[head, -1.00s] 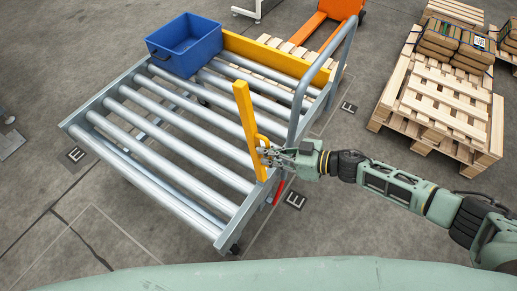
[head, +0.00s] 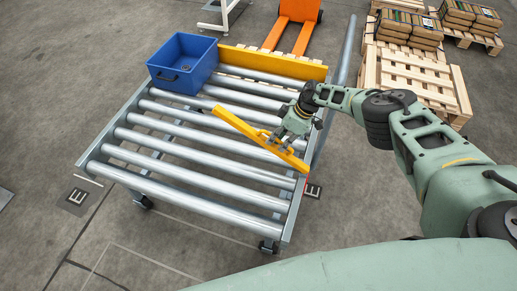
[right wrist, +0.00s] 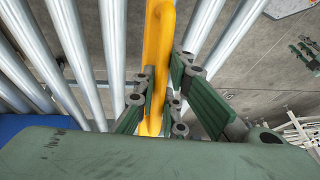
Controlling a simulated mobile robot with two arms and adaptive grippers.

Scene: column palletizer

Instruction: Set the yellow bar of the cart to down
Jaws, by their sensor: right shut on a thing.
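The cart (head: 283,232) is a grey frame with a bed of metal rollers. Its yellow bar (head: 240,122) slants across the right part of the bed, from its hinged end near the front right corner to its free end over the middle rollers. I cannot tell whether the free end touches the rollers. My right gripper (head: 283,137) is shut on the bar's handle, which shows as a yellow curved piece (right wrist: 158,45) between the fingers (right wrist: 160,100) in the right wrist view. My left gripper is out of view.
A blue bin (head: 183,65) stands on the cart's far left corner. A fixed yellow board (head: 285,65) runs along the far edge. A grey push handle (head: 345,60) rises at the right. Wooden pallets (head: 420,85) and an orange pallet jack (head: 292,20) stand behind.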

